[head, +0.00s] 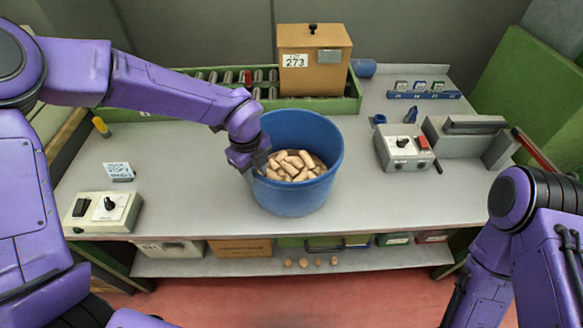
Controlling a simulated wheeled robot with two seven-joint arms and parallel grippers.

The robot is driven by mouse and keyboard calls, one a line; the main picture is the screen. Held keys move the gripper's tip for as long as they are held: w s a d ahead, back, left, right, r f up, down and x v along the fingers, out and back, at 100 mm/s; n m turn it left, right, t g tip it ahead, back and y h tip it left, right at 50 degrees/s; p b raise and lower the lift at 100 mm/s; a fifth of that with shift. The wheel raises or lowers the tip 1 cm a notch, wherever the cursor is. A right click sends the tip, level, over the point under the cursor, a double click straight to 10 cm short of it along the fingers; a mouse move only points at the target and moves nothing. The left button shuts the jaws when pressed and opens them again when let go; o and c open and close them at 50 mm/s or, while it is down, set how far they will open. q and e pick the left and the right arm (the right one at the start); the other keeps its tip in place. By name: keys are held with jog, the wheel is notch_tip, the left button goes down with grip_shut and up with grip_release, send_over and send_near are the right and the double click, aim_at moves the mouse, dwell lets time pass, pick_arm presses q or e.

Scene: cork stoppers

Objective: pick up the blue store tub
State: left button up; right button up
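The blue store tub (297,200) stands upright on the grey bench near its front edge, in the middle of the head view. It holds many cork stoppers (292,165). My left gripper (260,163) is at the tub's left rim, pointing down, with its fingertips overlapping the rim and wall. The view does not show whether the fingers are closed on the rim or only beside it. My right arm is at the right edge, and its gripper is out of view.
A brown box labelled 273 (312,62) stands on a green-sided roller rack (205,100) behind the tub. A control box (405,148) and grey machine (468,138) stand right. Another control box (103,211) is left. The bench (375,200) right of the tub is clear.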

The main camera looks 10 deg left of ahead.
pick_arm(q)
jog(key=shift+f, duration=0.35)
grip_shut()
jog(key=shift+r, duration=0.1)
dwell(1.1)
